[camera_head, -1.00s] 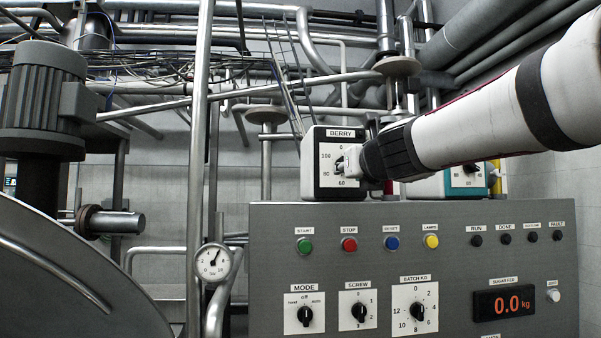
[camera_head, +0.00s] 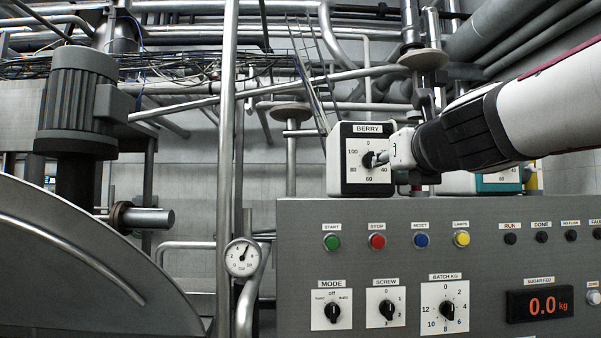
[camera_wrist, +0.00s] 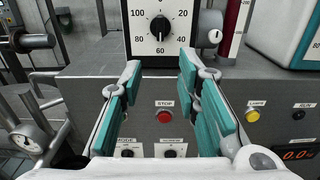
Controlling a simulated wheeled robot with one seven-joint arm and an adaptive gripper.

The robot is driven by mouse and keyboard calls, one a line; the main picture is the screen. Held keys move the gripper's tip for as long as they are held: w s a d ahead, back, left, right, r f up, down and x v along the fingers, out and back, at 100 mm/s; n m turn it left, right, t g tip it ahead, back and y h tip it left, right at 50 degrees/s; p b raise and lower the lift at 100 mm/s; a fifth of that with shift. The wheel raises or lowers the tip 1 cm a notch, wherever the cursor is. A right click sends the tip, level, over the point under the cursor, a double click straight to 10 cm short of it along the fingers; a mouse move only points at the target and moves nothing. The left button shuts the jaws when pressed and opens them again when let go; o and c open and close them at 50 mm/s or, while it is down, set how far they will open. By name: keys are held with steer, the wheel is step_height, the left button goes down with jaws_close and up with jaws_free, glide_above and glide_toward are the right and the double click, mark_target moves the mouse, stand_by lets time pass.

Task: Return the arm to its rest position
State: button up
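My arm reaches in from the right in the head view, with my gripper (camera_head: 388,160) at its end in front of the right part of the white BERRY dial box (camera_head: 348,181). In the wrist view my gripper (camera_wrist: 160,70) is open. Its two teal-padded fingers stand apart with nothing between them. The BERRY box's black knob (camera_wrist: 160,27) shows beyond the fingertips, free of them. In the head view the gripper partly hides the dial's right side.
The box stands on a grey control panel (camera_head: 470,265) with buttons, knobs and a 0.0 kg display (camera_head: 540,305). A teal box (camera_head: 500,181) stands to its right. A steel pipe (camera_head: 226,120), a gauge (camera_head: 242,257) and a large vessel (camera_head: 60,260) are left.

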steer(key=s+a+f+n+g+y, duration=0.25)
steer(key=s+f+n, duration=0.35)
steer(key=f+n, duration=0.45)
steer(key=s+a+f+n+g+y, duration=0.1)
steer(key=s+a+f+n+g, duration=0.25)
steer(key=s+f+n, duration=0.45)
steer(key=s+d+f+n+g+h, duration=0.1)
steer(key=s+d+f+n+g, duration=0.2)
steer(key=s+f+n, duration=0.3)
steer(key=s+d+f+n+g+h, duration=0.2)
steer(key=s+f+n, duration=0.4)
steer(key=f+n, duration=0.4)
steer(key=shift+d+f+n+g, duration=0.3)
steer(key=shift+d+n+g, duration=0.25)
steer(key=shift+n+g, duration=0.2)
steer(key=shift+h, duration=0.25)
